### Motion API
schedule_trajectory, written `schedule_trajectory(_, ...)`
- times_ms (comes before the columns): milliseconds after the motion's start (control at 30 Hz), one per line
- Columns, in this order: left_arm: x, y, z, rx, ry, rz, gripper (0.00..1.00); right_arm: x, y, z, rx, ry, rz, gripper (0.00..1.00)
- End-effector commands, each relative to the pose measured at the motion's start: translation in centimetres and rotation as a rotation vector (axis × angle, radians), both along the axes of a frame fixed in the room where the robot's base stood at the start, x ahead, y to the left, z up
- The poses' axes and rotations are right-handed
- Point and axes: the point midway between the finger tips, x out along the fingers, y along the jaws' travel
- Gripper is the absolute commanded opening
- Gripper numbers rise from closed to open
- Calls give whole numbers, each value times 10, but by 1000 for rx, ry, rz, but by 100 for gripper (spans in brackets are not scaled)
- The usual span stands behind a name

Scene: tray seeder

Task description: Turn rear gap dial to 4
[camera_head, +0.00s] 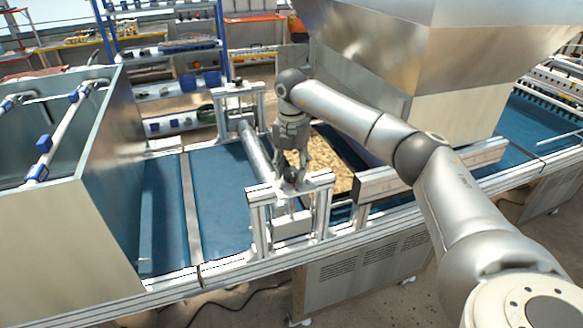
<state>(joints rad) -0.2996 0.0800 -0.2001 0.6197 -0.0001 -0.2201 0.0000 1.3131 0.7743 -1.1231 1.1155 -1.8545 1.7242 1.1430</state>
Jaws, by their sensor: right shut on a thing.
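My right gripper (291,172) points down over the top of the near metal frame (262,193) at one end of the roller. It is shut on a small dark knob (291,177), which looks like a gap dial. The fingers partly cover the knob, and its markings and setting are too small to read. The steel roller (258,150) runs from the near frame to a similar far frame (232,92) across the belt. No dial can be made out clearly on the far frame. My left gripper is out of view.
A blue conveyor belt (220,188) runs under the roller. A large metal hopper (460,85) stands at the right, close to my right arm. A tall metal bin (95,190) with blue-clamped bars is at the left. Brown grainy material (332,165) lies beyond the gripper.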

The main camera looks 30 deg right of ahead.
Motion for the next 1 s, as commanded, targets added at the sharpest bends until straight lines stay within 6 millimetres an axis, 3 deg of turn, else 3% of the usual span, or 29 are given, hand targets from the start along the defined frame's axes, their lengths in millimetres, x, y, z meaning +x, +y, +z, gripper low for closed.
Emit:
schedule_trajectory(600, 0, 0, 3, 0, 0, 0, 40, 2, -1, 4, 1, -10, -583, 17)
schedule_trajectory(1000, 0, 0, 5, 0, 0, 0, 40, 2, -2, 4, 1, -11, -854, 17)
